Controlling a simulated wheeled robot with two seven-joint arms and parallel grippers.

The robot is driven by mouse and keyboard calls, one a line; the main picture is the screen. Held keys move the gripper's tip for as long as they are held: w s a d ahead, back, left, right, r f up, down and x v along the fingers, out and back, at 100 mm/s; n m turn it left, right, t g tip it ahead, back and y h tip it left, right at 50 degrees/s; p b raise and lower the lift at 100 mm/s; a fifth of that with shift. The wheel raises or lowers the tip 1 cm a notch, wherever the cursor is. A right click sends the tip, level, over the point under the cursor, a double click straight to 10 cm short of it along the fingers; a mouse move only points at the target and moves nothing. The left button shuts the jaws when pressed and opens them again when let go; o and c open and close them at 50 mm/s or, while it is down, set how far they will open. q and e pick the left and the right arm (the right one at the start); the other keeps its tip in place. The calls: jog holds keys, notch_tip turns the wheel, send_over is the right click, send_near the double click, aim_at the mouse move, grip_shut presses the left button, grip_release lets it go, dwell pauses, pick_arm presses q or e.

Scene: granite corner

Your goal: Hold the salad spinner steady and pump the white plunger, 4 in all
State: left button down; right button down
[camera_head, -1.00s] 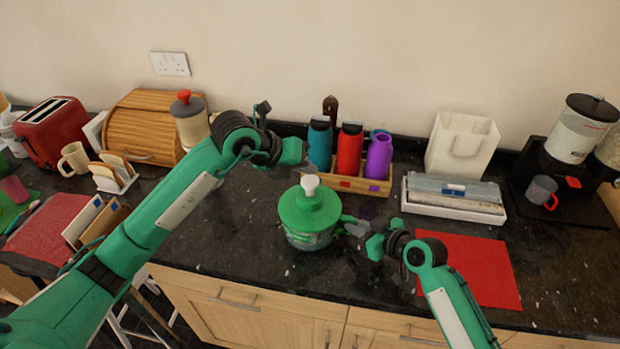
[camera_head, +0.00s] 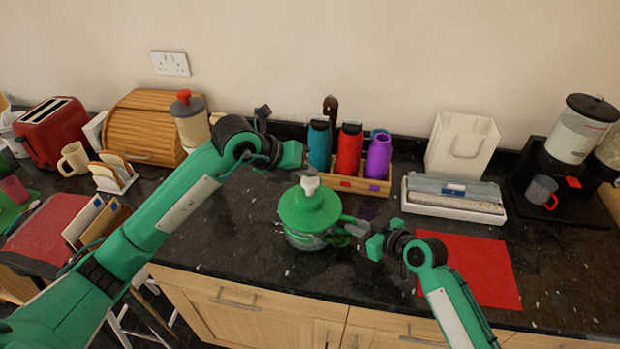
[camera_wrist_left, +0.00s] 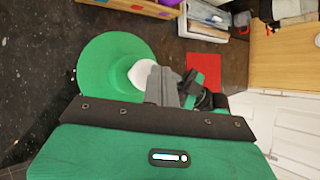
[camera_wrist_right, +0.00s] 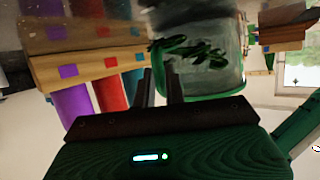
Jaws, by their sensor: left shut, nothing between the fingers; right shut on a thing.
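The salad spinner has a green lid (camera_head: 306,212) and a clear bowl (camera_head: 305,241) with dark green leaves inside. It stands upright on the dark counter. Its white plunger (camera_head: 311,184) sticks up from the lid's centre and also shows in the left wrist view (camera_wrist_left: 139,73). My left gripper (camera_head: 307,171) is shut and empty, its fingertips right at the plunger's top; contact is hard to make out. My right gripper (camera_head: 352,228) is shut on the spinner at the bowl's right side. The bowl fills the upper middle of the right wrist view (camera_wrist_right: 208,75); the exact grip is partly hidden.
A wooden rack (camera_head: 358,186) with teal, red and purple bottles stands close behind the spinner. A red mat (camera_head: 485,265) lies to the right, beyond my right gripper. A white tray (camera_head: 455,211) with boxes sits behind the mat. Bare counter lies left of the spinner.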

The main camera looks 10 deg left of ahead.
aim_at(307, 181)
pick_arm(q)
jog(key=shift+f, duration=1.6)
dwell(1.0)
jog(key=shift+r, duration=2.05)
jog(key=shift+r, duration=2.5)
jog(key=shift+r, duration=1.9)
